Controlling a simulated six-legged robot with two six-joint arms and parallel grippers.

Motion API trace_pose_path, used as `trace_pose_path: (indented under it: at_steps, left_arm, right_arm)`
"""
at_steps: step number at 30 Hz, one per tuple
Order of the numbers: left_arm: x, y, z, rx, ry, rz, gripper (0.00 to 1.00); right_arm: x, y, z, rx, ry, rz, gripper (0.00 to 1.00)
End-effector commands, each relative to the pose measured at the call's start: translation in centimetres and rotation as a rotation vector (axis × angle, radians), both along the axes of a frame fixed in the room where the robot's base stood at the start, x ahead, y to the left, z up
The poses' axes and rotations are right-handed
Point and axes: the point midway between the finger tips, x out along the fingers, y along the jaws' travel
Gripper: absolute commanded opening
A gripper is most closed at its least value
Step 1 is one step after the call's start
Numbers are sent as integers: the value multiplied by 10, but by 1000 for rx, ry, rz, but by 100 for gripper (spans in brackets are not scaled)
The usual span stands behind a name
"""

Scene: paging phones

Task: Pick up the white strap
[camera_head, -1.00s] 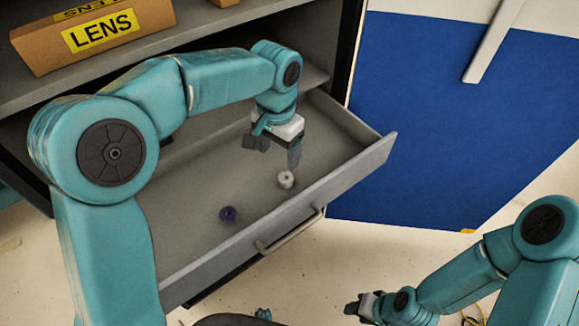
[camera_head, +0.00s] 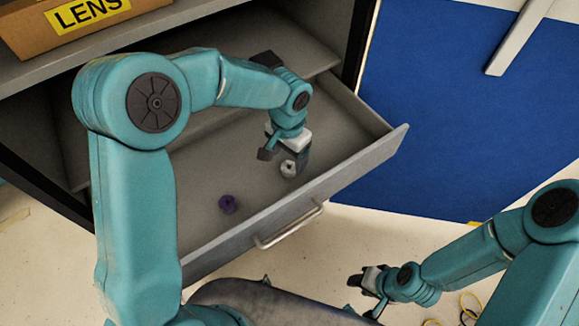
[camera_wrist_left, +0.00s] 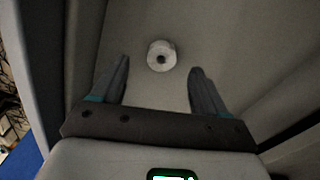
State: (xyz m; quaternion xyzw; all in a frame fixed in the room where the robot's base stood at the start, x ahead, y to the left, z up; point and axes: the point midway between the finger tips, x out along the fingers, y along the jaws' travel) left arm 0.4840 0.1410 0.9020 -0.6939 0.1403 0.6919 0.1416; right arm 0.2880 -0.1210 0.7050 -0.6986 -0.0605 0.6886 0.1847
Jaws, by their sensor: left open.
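The white strap (camera_head: 288,168) is a small white roll with a dark centre hole, lying on the floor of the open grey drawer (camera_head: 225,243). My left gripper (camera_head: 286,157) is open and points down into the drawer, close to the strap. In the left wrist view the strap (camera_wrist_left: 161,55) sits between the lines of the two spread fingers of my left gripper (camera_wrist_left: 160,70), around and just beyond their tips. No contact shows. My right gripper (camera_head: 366,290) is low in front of the drawer, away from the strap; its opening is unclear.
A cardboard box labelled LENS (camera_head: 30,25) stands on the shelf above. A blue panel (camera_head: 450,110) is at the right.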

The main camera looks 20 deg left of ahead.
Motion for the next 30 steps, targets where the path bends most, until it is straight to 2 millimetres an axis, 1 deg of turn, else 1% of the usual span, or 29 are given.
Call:
trace_pose_path:
  at_steps: [4,9,12,15,20,23,24,25,26,30]
  left_arm:
    - [2,0,-12,1,3,0,74]
    - [7,-1,-41,1,5,0,74]
    - [8,-1,-52,1,2,0,74]
    - [9,-1,-55,0,1,0,74]
    - [9,-1,-55,0,0,1,74]
    - [9,-1,-55,0,0,0,45]
    - [9,-1,-55,0,0,0,32]
    - [9,-1,-55,0,0,0,22]
    - [9,-1,-55,0,0,0,15]
    - [9,-1,-55,0,0,0,15]
  right_arm:
    - [0,0,3,0,0,0,40]
    - [0,0,9,0,-1,0,40]
    - [0,0,10,0,0,0,40]
    - [0,0,10,0,0,0,40]
    - [0,0,10,0,0,0,40]
    - [0,0,10,0,0,0,40]
    - [0,0,10,0,0,0,40]
    - [0,0,10,0,0,0,40]
    - [0,0,10,0,0,0,40]
    - [0,0,10,0,0,0,40]
